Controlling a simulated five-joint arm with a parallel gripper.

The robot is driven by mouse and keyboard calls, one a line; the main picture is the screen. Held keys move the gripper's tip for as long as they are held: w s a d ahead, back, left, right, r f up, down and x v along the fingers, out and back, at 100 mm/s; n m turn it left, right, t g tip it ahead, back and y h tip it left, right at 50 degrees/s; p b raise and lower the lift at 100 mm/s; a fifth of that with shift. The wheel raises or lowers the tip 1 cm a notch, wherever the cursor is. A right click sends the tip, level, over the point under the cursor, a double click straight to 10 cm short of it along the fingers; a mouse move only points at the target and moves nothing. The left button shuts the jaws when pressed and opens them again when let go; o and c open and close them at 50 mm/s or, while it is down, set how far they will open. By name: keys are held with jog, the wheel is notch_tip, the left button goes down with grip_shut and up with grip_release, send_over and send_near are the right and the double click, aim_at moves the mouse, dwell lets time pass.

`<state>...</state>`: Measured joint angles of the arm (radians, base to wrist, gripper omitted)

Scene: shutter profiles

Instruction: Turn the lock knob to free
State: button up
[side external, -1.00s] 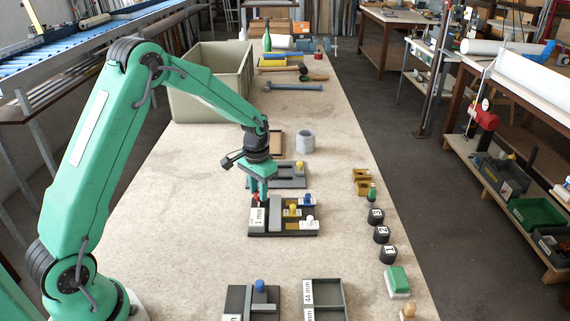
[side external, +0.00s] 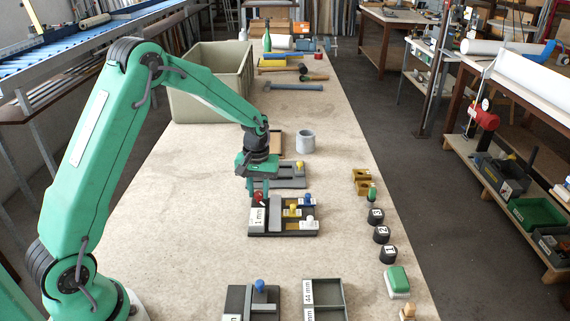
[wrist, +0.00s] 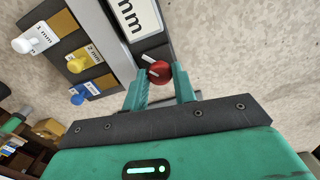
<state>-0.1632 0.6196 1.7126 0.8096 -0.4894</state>
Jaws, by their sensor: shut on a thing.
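In the side view the knob (side external: 258,198) shows partly behind my fingers. On the same block, white (side external: 309,221), yellow (side external: 293,208) and blue (side external: 307,200) pegs stand beside small labels.
A similar grey block (side external: 290,182) with a yellow peg lies just behind. A grey ring (side external: 306,141), brass blocks (side external: 361,181) and several black numbered knobs (side external: 381,234) stand to the right.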

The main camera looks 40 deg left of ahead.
aim_at(259, 193)
jog(key=n, duration=0.5)
jog(key=shift+r+n, duration=0.1)
jog(key=shift+n, duration=0.3)
jog(key=n, duration=0.4)
jog(key=shift+n, duration=0.4)
jog(key=o, duration=1)
jog(key=shift+r, duration=0.1)
jog(key=shift+r, duration=3.8)
